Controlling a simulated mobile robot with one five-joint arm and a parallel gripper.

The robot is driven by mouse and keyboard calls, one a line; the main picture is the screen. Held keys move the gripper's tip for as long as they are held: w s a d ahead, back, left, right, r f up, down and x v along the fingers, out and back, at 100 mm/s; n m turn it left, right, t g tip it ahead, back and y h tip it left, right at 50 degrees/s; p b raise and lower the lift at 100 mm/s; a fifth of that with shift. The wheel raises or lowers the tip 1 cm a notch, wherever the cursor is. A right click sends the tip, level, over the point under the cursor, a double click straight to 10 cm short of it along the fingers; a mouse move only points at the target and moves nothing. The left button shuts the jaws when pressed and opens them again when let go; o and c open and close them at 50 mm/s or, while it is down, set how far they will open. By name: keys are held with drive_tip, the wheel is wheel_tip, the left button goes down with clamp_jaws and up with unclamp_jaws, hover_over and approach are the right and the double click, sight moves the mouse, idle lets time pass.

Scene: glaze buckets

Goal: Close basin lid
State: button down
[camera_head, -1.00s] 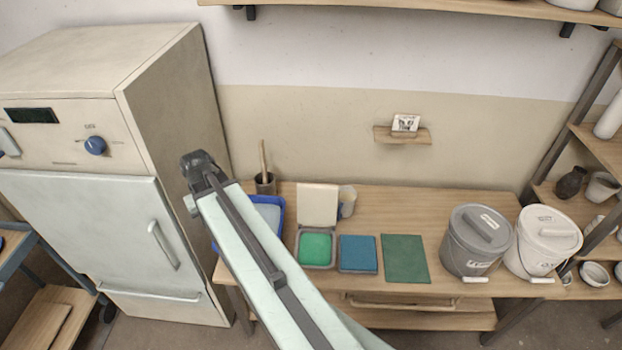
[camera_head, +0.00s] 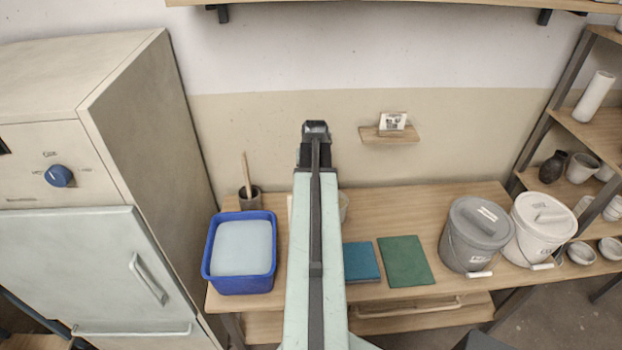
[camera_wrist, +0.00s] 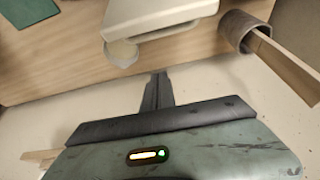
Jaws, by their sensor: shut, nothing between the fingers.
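A cream lid (camera_wrist: 165,20) stands raised at the top of the wrist view. In the head view my arm covers almost all of it, along with the green-filled basin it belongs to; a thin cream sliver (camera_head: 290,206) shows left of the arm. My gripper (camera_head: 316,128) is shut and empty, high in front of the wall, above and beyond the bench. In the wrist view its fingers (camera_wrist: 158,88) are together, apart from the lid. A pale cup (camera_wrist: 122,52) is partly hidden by the lid.
A blue tub (camera_head: 241,252) and a brush pot (camera_head: 249,198) stand left of my arm. A blue pad (camera_head: 361,262), green mat (camera_head: 404,262), grey bucket (camera_head: 474,236) and white bucket (camera_head: 540,230) are to the right. A wall shelf (camera_head: 388,137) holds a card.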

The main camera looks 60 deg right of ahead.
wheel_tip(320, 180, down, 8)
drive_tip(key=a+b, duration=0.1)
drive_tip(key=b, duration=0.5)
drive_tip(key=shift+s+r, duration=0.15)
drive_tip(key=shift+s, duration=0.1)
